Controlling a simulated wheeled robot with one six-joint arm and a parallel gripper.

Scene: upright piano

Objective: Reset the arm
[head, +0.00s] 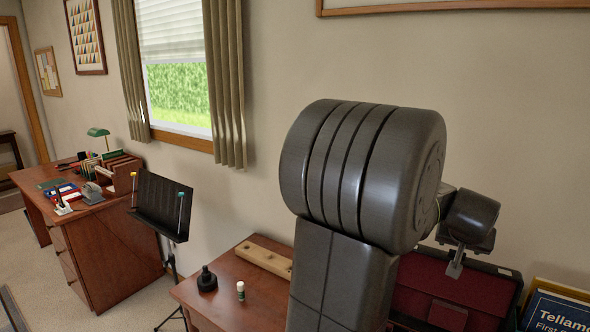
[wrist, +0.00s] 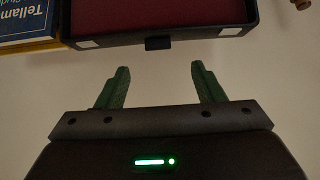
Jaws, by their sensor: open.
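My gripper (wrist: 160,82) shows in the wrist view with its two green fingers spread apart and nothing between them. In that view the edge of a dark case with a red lining (wrist: 165,40) lies beyond the fingertips, apart from them. In the head view my dark arm rises in front of the table at the right, bent at a large rounded joint. The fingers cannot be made out in the head view, where the arm hides part of the table.
The red-lined case (head: 432,290) stands behind my arm, with a blue book (head: 560,312) to its right. A wooden table (head: 225,275) holds a black bottle (head: 207,280), a small vial (head: 240,291) and a wooden strip (head: 264,256). A black music stand (head: 161,205) and a cluttered desk (head: 115,235) stand left.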

